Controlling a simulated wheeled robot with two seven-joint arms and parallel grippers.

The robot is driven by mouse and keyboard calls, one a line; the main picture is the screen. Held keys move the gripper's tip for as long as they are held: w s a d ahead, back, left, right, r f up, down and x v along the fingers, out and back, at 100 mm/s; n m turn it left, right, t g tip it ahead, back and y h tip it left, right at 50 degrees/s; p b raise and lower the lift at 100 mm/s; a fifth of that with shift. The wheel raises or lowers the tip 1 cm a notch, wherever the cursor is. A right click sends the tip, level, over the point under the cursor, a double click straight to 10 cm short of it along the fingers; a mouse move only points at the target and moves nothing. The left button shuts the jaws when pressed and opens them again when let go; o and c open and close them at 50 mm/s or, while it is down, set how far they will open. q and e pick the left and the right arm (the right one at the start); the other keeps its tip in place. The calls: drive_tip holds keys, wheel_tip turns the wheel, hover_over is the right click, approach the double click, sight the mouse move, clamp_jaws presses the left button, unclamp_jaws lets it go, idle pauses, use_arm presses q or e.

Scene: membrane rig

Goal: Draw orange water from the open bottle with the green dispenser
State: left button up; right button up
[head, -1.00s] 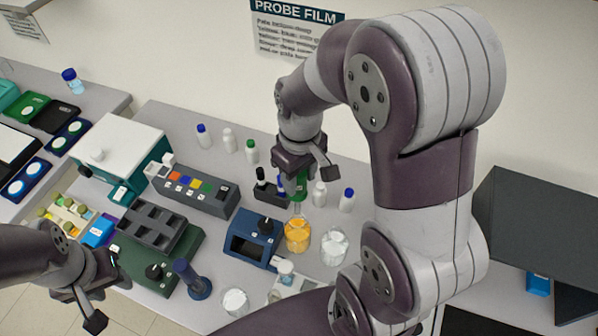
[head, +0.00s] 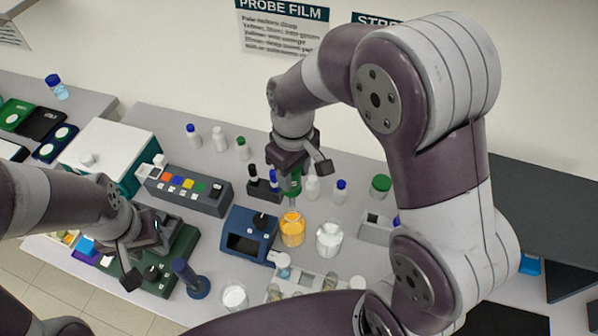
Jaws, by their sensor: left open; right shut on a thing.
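The open bottle of orange water (head: 292,230) stands on the bench right of the blue device. My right gripper (head: 292,168) is above it, pointing down, shut on the green dispenser (head: 294,186). The dispenser is upright, and its lower end is at the bottle's mouth; I cannot tell how deep the tip reaches. The gripper hides the dispenser's top. My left gripper (head: 142,262) is open and empty at the lower left, over the dark green device.
A clear-liquid bottle (head: 329,240) stands close right of the orange one. A blue device (head: 247,236) is close left. A rack with dark-topped dispensers (head: 262,187) and small capped bottles (head: 341,190) stand behind. A blue post (head: 190,279) rises near the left gripper.

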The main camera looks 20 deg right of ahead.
sight(293, 196)
wheel_tip(293, 196, down, 3)
drive_tip(key=b, duration=0.2)
drive_tip(key=shift+a+f+b, duration=0.15)
drive_tip(key=shift+f+b, duration=0.05)
drive_tip(key=shift+b, duration=0.2)
drive_tip(key=shift+f+b, duration=1.6)
drive_tip(key=shift+f, duration=1.15)
